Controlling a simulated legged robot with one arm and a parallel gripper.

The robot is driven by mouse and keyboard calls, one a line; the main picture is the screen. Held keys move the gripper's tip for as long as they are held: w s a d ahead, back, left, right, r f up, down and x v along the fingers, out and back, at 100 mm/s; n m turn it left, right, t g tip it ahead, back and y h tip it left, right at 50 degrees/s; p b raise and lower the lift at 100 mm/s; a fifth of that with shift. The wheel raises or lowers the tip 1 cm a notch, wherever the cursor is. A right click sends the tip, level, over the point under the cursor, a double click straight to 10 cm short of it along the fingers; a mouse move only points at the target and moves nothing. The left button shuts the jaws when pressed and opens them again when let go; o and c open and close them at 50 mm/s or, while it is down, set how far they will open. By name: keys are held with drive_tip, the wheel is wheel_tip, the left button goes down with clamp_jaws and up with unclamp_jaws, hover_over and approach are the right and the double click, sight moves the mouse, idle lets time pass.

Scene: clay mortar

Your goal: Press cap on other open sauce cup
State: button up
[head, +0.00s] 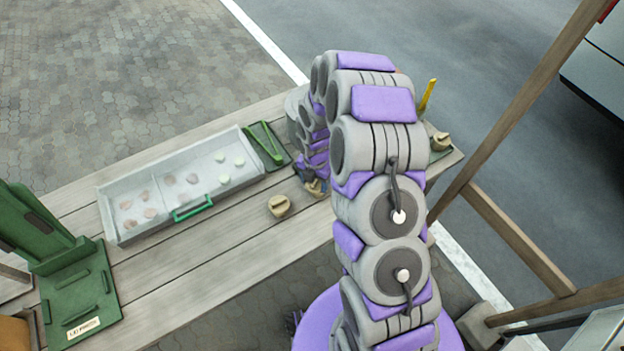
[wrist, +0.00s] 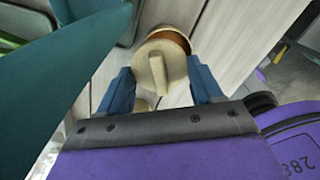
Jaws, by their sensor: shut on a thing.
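In the wrist view, my gripper (wrist: 159,68) is shut on a round beige cap (wrist: 158,72) with a raised bar handle. The cap lies over a sauce cup (wrist: 178,33); a crescent of brown-orange inside shows past the cap's far edge, so the cap is offset or tilted. I cannot tell whether cap and cup touch. In the head view, my gripper (head: 317,187) is low over the table, and my arm hides most of that cup. A beige cup with a barred cap (head: 279,206) stands left of it. Another similar one (head: 440,141) stands at the table's right end.
A grey compartment tray (head: 107,220) with pale and brownish discs and a green handle lies on the wooden table (head: 200,290). A green holder (head: 264,146) is beside it. A green press (head: 80,300) stands at the left. The front planks are clear.

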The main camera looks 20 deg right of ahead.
drive_tip(key=shift+d, duration=1.35)
drive_tip(key=shift+a+p, duration=0.3)
drive_tip(key=shift+a, duration=1.6)
drive_tip(key=shift+d+p, duration=0.3)
drive_tip(key=shift+d, duration=1.35)
drive_tip(key=shift+d, duration=0.1)
drive_tip(key=shift+a+f, duration=0.15)
drive_tip(key=shift+a, duration=0.3)
drive_tip(key=shift+a+f+p, duration=0.15)
drive_tip(key=shift+a+p, duration=0.05)
drive_tip(key=shift+p, duration=0.1)
drive_tip(key=shift+d+f, duration=0.1)
drive_tip(key=shift+f, duration=0.05)
